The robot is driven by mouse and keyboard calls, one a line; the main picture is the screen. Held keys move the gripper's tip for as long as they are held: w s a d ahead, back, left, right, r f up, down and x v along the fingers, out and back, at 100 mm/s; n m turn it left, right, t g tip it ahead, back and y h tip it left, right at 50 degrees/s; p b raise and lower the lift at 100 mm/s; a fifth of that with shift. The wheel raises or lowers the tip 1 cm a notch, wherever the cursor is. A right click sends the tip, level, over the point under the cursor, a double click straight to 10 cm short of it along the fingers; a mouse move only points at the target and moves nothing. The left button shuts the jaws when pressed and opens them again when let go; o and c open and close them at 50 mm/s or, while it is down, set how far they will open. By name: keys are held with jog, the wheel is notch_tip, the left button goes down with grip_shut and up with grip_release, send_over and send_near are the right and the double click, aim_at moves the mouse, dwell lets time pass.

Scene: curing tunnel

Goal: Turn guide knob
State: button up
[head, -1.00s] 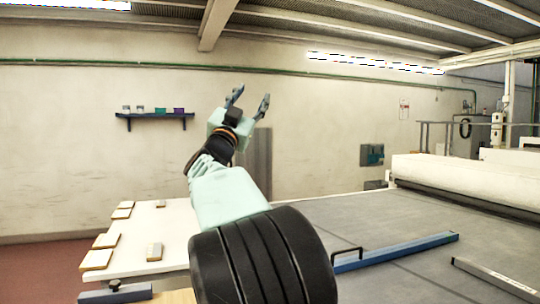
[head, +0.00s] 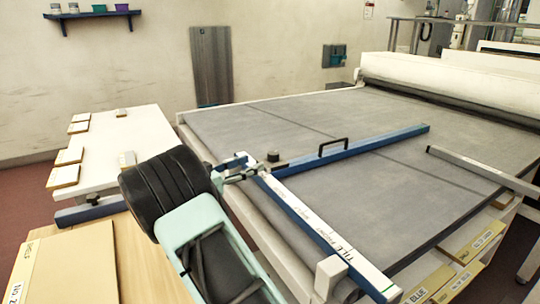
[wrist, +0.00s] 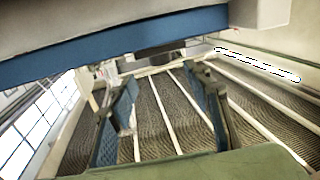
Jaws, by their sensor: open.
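The guide knob (head: 273,156) is a small dark round knob on a plate at the corner of the blue and white guide (head: 375,144) on the grey belt. My gripper (head: 248,168) is open at the left of the knob, close to that corner. The gap to the knob is too small to judge. In the wrist view, the two blue-padded fingers (wrist: 166,85) stand apart, with ceiling behind them. A blue beam crosses above them. I cannot clearly make out the knob in that view.
The grey belt (head: 330,195) fills the middle. A black handle (head: 332,146) stands up from the guide. A labelled white rail (head: 320,235) runs along the near left edge. A white roller (head: 450,85) lies across the back. A white table (head: 120,150) with samples stands at left.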

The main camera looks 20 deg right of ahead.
aim_at(269, 156)
jog(key=b+x, duration=0.1)
jog(key=x, duration=0.9)
jog(key=shift+d+r, duration=0.1)
jog(key=shift+c, duration=0.5)
jog(key=c, duration=1.1)
